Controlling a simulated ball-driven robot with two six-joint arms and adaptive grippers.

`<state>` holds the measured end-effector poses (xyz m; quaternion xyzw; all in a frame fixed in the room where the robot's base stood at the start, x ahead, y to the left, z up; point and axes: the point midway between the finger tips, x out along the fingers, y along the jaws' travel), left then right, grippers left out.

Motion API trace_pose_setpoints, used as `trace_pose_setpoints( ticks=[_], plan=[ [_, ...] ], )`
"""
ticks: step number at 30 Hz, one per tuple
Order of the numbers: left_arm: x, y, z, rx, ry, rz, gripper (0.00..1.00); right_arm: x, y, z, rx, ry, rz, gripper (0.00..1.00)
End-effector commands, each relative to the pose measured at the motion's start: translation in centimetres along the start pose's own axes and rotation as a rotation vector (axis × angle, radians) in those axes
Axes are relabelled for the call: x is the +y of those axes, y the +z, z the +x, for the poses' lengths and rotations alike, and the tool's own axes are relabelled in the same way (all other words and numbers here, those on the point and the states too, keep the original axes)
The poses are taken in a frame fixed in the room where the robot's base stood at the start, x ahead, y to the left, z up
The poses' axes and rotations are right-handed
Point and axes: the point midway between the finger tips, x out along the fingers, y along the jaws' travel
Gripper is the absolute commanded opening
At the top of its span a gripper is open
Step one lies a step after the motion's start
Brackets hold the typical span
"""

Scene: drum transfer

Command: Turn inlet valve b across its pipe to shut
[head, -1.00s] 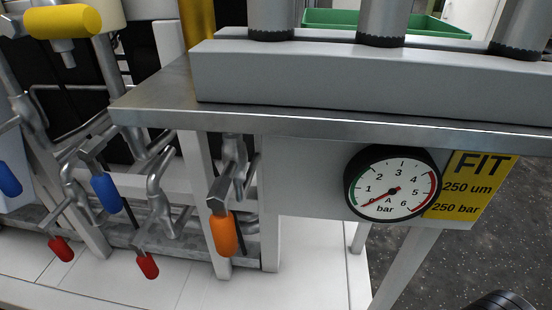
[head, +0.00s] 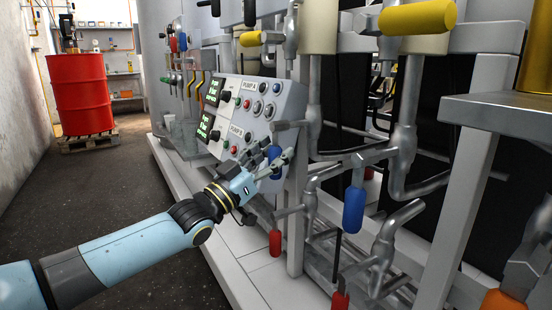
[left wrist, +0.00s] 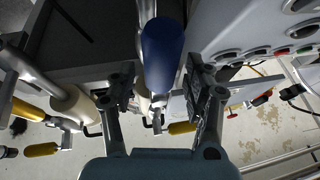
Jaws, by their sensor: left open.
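Two blue valve handles show in the head view. One blue handle (head: 353,209) hangs down, with its valve at the pipe above it. The other blue handle (head: 276,158) is beside the pump control panel, partly hidden by my left gripper (head: 274,163). I see no letter that tells which is inlet valve b. My left gripper is open. In the left wrist view a blue handle (left wrist: 162,55) lies ahead, lined up with the gap between the fingers (left wrist: 165,100). I cannot tell whether they touch it. My right gripper is not in view.
The control panel (head: 252,110) is close behind my left gripper. Red handles (head: 275,242), a yellow handle (head: 417,17) and an orange handle (head: 502,300) sit on nearby pipework. A red drum (head: 81,94) stands on a pallet at the back left. The floor left of the skid is clear.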

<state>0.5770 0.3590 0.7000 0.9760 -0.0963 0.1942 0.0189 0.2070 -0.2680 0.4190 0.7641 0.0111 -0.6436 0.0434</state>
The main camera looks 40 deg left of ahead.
Motion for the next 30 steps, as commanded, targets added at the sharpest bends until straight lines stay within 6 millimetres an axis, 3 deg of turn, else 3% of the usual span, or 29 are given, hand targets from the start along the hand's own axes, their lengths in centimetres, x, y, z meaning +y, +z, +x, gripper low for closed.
trace_pose_setpoints(
  ticks=[11,23,30],
  plan=[
    [0.00,-0.04,0.76,0.000,-0.001,-0.001,0.51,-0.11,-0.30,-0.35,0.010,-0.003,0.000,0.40],
    [-0.01,-0.01,0.72,-0.001,-0.001,-0.001,0.00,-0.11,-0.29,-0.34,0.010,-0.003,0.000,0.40],
    [0.00,0.01,0.70,-0.001,-0.001,-0.001,0.00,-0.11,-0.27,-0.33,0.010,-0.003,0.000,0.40]
  ],
)
